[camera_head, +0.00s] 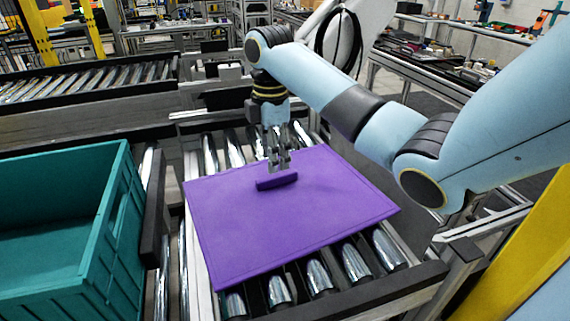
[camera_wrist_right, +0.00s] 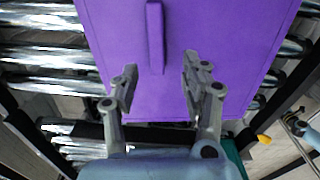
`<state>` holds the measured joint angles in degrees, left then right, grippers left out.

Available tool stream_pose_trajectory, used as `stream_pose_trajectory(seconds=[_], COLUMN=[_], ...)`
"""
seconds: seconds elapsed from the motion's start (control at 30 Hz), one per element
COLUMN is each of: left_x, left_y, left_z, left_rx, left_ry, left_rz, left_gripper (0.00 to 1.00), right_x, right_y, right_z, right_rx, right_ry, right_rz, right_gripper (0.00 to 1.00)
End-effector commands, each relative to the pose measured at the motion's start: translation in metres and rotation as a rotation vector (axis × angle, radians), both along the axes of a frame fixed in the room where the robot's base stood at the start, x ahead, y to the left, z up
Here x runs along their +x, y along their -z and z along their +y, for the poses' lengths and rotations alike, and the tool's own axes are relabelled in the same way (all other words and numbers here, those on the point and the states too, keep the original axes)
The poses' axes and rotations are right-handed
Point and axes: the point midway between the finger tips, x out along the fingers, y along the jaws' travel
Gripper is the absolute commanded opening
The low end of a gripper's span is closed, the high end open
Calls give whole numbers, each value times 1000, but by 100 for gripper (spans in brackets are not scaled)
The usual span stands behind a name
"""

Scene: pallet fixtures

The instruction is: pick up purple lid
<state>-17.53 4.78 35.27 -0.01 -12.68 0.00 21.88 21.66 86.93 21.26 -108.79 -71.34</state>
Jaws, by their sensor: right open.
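The purple lid (camera_head: 318,215) lies flat on the roller conveyor in the head view, with a raised bar handle (camera_head: 277,181) near its far edge. My right gripper (camera_head: 279,166) hangs over the lid, close to the handle. In the right wrist view, the lid (camera_wrist_right: 215,40) fills the upper middle and its handle (camera_wrist_right: 155,35) points toward the gap between the fingers. The right gripper (camera_wrist_right: 158,80) is open and empty, its fingertips spread apart. Whether the fingers touch the lid cannot be told. My left gripper is not in view.
A teal crate (camera_head: 105,225) stands to the left of the lid, beyond a dark rail (camera_head: 154,210). Metal rollers (camera_head: 357,262) show around the lid. A second roller conveyor (camera_head: 90,85) is at the back left. A yellow post (camera_head: 515,250) stands at the right.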

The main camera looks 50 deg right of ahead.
Motion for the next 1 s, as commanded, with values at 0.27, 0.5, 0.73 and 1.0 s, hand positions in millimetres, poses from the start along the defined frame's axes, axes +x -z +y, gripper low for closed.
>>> stream_pose_trajectory(seconds=[0.27,0.5,0.73,1.0], left_x=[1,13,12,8], left_y=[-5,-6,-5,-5], left_z=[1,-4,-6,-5], left_rx=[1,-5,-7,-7], left_ry=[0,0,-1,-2], left_rz=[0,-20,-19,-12], left_gripper=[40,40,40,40], right_x=[1,2,2,2], right_y=[32,57,58,58], right_z=[-3,-4,-4,-4], right_rx=[1,-1,-1,-1], right_ry=[1,-1,-1,0], right_rz=[4,1,0,0], right_gripper=[46,46,44,8])
